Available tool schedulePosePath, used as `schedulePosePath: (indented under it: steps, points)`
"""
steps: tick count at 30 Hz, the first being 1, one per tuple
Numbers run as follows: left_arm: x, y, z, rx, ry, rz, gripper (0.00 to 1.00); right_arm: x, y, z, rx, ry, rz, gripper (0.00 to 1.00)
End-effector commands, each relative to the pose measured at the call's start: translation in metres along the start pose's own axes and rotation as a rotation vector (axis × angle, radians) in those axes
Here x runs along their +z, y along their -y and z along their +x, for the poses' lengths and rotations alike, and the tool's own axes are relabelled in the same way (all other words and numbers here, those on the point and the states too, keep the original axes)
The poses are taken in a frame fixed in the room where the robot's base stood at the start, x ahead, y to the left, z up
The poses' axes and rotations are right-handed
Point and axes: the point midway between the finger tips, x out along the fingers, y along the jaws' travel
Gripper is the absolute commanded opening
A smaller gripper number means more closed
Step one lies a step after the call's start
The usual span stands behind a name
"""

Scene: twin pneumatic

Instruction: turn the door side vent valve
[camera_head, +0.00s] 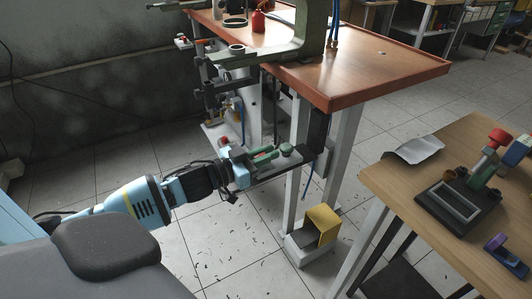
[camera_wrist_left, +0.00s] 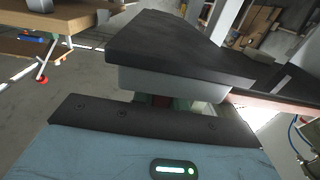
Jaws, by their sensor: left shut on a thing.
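My left gripper (camera_head: 242,172) reaches in from the left, at the near end of a small assembly under the table edge. My right gripper is in no view.
A wooden-topped table (camera_head: 340,75) with a green press frame (camera_head: 285,45) stands above the valve. A yellow box-like pedal guard (camera_head: 323,224) is on the floor below. A second table (camera_head: 440,165) with a fixture stands at right. Floor left of the arm is clear.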

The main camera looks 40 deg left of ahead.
Motion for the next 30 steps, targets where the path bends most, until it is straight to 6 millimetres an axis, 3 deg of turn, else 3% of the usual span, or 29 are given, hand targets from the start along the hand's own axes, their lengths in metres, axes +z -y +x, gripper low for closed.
schedulePosePath:
  steps: [18, 30]
  points:
    - [-0.002, 0.005, -0.001, -0.348, -0.004, -0.011, 0.00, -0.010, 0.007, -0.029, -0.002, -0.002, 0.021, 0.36]
    - [0.001, 0.009, -0.003, -0.586, -0.001, -0.009, 0.00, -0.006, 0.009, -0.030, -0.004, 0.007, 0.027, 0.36]
